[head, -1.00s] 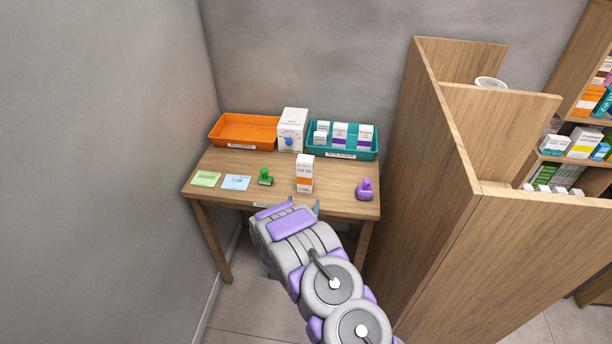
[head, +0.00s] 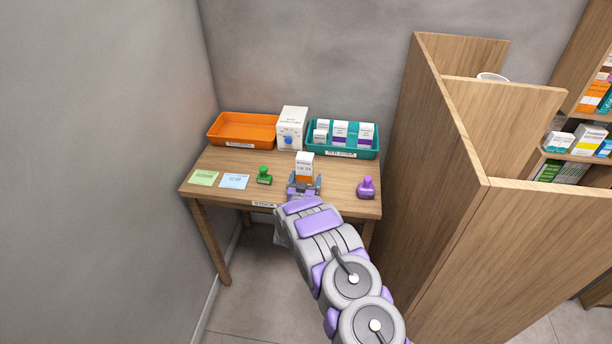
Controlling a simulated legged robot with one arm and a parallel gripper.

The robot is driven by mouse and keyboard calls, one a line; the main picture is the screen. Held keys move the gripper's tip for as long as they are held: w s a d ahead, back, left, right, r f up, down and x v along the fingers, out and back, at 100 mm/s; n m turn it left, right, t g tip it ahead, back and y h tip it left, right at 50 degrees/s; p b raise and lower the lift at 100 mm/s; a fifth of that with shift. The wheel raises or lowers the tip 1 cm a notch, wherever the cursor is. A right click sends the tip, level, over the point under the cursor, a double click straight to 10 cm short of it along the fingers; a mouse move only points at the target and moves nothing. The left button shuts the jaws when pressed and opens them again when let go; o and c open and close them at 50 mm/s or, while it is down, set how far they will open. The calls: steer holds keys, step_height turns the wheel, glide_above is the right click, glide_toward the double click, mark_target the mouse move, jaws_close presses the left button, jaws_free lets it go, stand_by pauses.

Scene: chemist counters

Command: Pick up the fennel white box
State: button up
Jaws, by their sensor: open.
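A white box with an orange band (head: 304,164) stands upright near the front middle of the wooden table; its print is too small to read surely as fennel. My gripper (head: 304,183) is open right at this box, with a finger showing on each side of its lower part. The gripper hides the bottom of the box. I cannot tell whether the fingers touch it.
A green stamp (head: 264,175) stands left of the box, a purple stamp (head: 366,188) right. Behind are an orange tray (head: 243,145), a white dispenser (head: 292,127) and a teal tray (head: 343,154) with several boxes. A wooden partition (head: 430,190) rises at right.

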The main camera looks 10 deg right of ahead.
steer(key=shift+w+a+r, duration=0.1)
steer(key=shift+w+a, duration=0.15)
steer(key=shift+w, duration=0.05)
steer(key=shift+d, duration=0.3)
steer(key=c, duration=0.6)
steer(key=shift+a, duration=0.2)
steer(key=c, duration=0.5)
